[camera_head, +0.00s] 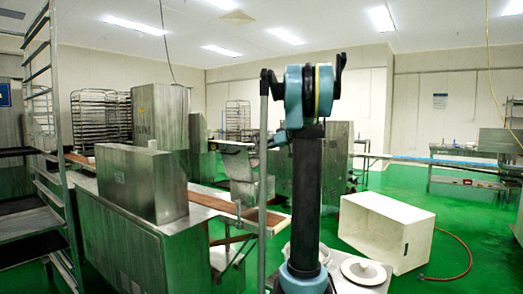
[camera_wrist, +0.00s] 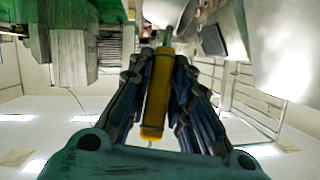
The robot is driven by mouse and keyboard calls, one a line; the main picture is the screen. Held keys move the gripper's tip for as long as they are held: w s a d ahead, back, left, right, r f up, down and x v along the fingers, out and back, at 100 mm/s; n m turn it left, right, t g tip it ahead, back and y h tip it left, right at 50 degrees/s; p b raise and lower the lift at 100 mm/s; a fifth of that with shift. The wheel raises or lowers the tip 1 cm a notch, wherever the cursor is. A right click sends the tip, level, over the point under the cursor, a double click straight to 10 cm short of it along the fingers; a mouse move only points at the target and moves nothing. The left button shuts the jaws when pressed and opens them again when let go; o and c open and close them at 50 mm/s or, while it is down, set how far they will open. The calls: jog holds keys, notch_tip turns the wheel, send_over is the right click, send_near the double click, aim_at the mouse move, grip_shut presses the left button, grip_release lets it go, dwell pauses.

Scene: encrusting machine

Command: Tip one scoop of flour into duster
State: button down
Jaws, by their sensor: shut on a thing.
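In the wrist view my gripper (camera_wrist: 161,62) is shut on the yellow handle of a scoop (camera_wrist: 156,95). The handle lies between the two dark fingers, and a greyish metal part shows beyond the fingertips. Whether flour is in the scoop cannot be told. In the head view the gripper and scoop are not seen; my arm stands at the centre. A round white container with a pale mound (camera_head: 363,270) stands low at right of my arm; I cannot tell whether it is flour. I cannot make out the duster for certain in either view.
A large white open box (camera_head: 387,230) lies tilted on the green floor, with a red hose (camera_head: 460,262) beside it. A steel machine with a conveyor (camera_head: 235,208) stands left of my arm. A tall rack (camera_head: 50,150) stands far left.

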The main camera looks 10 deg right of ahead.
jog(key=s+a+f+n+t+y, duration=0.1)
jog(key=s+a+f+n+t, duration=0.1)
jog(key=s+n, duration=0.5)
jog(key=shift+s+a+n+t, duration=0.3)
jog(key=shift+s+a+t, duration=0.4)
jog(key=shift+t, duration=0.7)
dwell(0.4)
jog(key=shift+s, duration=0.1)
jog(key=shift+d, duration=0.1)
dwell(1.2)
